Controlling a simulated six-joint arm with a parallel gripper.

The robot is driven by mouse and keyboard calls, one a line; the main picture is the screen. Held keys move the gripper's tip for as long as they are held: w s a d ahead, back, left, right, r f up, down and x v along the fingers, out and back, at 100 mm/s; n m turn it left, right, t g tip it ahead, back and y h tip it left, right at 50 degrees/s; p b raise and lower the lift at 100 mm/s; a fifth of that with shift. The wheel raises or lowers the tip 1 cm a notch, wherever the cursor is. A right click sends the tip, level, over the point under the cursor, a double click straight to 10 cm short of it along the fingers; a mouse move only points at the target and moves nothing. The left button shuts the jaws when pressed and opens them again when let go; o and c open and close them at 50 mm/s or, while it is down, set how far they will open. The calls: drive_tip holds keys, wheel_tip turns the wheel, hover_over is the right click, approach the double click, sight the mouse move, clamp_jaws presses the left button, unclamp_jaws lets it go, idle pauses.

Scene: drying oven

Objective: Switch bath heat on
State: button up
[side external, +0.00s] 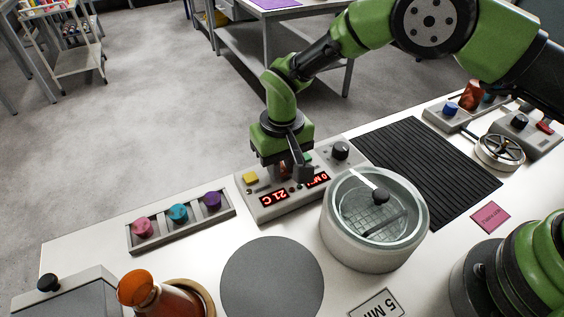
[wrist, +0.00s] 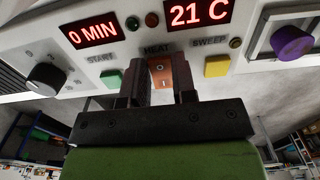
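The control panel (side external: 268,208) stands behind the round glass-lidded bath (side external: 340,237). In the wrist view, its orange-brown HEAT rocker switch (wrist: 160,73) sits between the green START button (wrist: 112,78) and the yellow SWEEP button (wrist: 217,66). The displays read 0 MIN (wrist: 93,34) and 21 C (wrist: 199,11). The small lamps beside them look dark. My gripper (side external: 290,172) is over the panel; its two fingers are apart in the wrist view (wrist: 161,80), with the HEAT switch visible in the gap. I cannot tell whether a finger touches it. The side view mostly hides the switch.
A rack with three coloured knobs (side external: 180,240) lies left of the panel. A dark knob (side external: 340,150) is on the panel's right part. A grey disc (side external: 272,278), an orange flask (side external: 150,292) and a black ribbed mat (side external: 425,168) are on the white bench.

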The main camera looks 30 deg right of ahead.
drive_tip(key=shift+c, duration=0.9)
drive_tip(key=shift+w, duration=0.1)
drive_tip(key=shift+w+g, duration=0.25)
drive_tip(key=shift+g, duration=0.75)
drive_tip(key=shift+r+g, duration=0.2)
drive_tip(key=shift+g, duration=0.3)
drive_tip(key=o, duration=0.9)
wheel_tip(320, 180, up, 10)
